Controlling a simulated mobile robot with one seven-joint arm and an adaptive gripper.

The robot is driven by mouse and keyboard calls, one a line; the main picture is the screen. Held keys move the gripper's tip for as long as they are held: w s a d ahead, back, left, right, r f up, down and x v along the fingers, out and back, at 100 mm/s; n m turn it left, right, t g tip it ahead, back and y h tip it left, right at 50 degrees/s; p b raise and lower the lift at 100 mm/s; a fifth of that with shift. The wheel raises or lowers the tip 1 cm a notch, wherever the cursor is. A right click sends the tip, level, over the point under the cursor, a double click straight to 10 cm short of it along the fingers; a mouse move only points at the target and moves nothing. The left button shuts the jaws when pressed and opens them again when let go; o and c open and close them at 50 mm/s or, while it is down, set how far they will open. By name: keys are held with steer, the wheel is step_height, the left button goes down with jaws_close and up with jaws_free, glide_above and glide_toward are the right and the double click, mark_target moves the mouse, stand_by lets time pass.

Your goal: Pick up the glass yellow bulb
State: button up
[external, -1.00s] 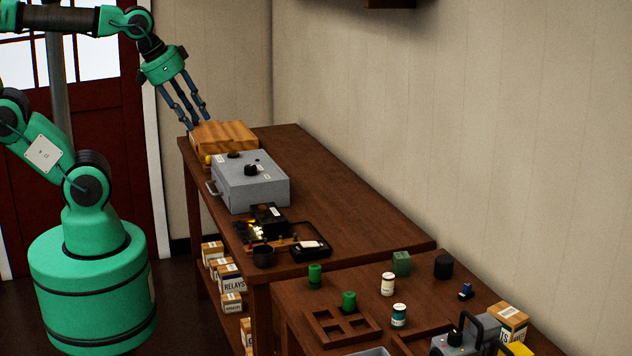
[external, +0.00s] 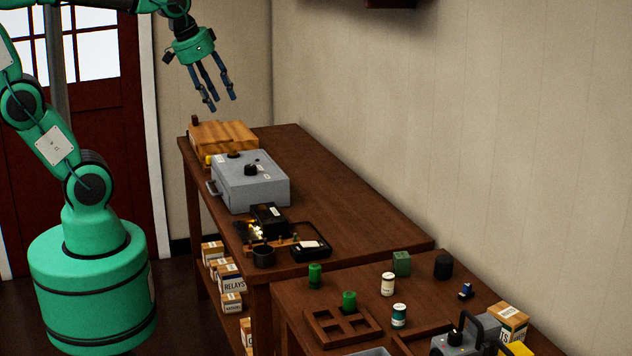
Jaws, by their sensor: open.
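A small yellow round thing (external: 208,160), which may be the glass yellow bulb, shows at the left table edge, between the wooden box and the grey box. It is too small to tell whether it is glass. My gripper (external: 222,104) is open and empty, with its fingers pointing down. It appears in the picture above the wooden box (external: 228,135), clear of it. A bright yellowish glint (external: 250,226) shows among small dark parts farther forward; I cannot tell what it is.
The grey box (external: 250,182) with a black knob and side handle stands beside the wooden box. A black tray (external: 318,253) and dark cup (external: 264,257) are nearer. Green cylinders (external: 315,275) and jars stand on the front table. The long table's right side is clear.

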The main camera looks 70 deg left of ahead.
mark_target(209, 162)
steer(key=w+a+n+g, duration=0.2)
steer(key=w+a, duration=0.9)
steer(key=a, duration=0.4)
steer(key=w+a+f+n+g, duration=0.1)
steer(key=w+a+f, duration=0.2)
steer(key=a, duration=0.5)
steer(key=w+a+f+n, duration=0.1)
steer(key=w+a+f, duration=0.15)
steer(key=a, duration=0.65)
steer(key=s+a+f+n, duration=0.1)
steer(key=s+a+f, duration=0.1)
steer(key=a+f, duration=0.5)
steer(key=s+a+f+n+g, duration=0.1)
steer(key=s+a+f, duration=0.2)
steer(key=a+f, duration=0.4)
steer(key=s+a+f+n, duration=0.1)
steer(key=s+a+f, duration=0.2)
steer(key=a, duration=1.7)
step_height(209, 162, down, 4)
steer(key=shift+a+f+n+g+h+p, duration=0.2)
steer(key=shift+n+g+h+p, duration=0.1)
steer(key=shift+g+h+p, duration=0.15)
steer(key=shift+d, duration=0.1)
